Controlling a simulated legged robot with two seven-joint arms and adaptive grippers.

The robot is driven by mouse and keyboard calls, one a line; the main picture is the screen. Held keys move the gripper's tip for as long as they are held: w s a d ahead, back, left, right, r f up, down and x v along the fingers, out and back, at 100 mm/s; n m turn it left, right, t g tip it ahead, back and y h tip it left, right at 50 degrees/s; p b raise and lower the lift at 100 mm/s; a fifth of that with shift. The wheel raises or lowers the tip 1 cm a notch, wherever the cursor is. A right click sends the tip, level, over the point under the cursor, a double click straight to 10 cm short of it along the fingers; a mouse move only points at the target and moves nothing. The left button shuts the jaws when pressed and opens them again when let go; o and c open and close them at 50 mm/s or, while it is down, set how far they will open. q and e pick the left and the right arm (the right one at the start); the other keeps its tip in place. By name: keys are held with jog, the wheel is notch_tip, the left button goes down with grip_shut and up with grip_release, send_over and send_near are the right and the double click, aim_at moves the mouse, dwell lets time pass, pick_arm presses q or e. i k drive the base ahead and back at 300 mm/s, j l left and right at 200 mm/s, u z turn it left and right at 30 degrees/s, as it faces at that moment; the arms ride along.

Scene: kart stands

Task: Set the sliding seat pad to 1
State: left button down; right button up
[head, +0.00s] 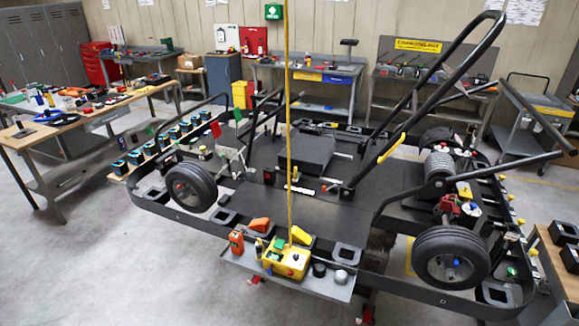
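A dark raised pad (306,150), which looks like the sliding seat pad, sits in the middle of the black kart floor (250,195). A small white strip (300,189) lies on the floor just in front of it. Any numbers there are too small to read, so I cannot tell the pad's setting. A yellow cord (289,100) hangs vertically in front of the pad's left part. Neither of my grippers shows in the head view.
The kart's black tubes (440,75) rise at the right. A grey shelf (325,287) with a yellow box (287,259) juts from its front. Wheels (191,187) stand at both sides. A workbench (85,120) stands at left; open grey floor lies front left.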

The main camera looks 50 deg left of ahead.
aim_at(310, 154)
jog(key=u, duration=1.65)
jog(key=z, duration=0.8)
jog(key=i+j+z, duration=0.15)
jog(key=j+z, duration=0.35)
jog(key=j, duration=0.2)
jog(key=j+z, duration=0.5)
jog(key=j, duration=0.15)
jog(key=k+j+z, duration=0.1)
jog(key=j+z, duration=0.4)
jog(key=j, duration=0.2)
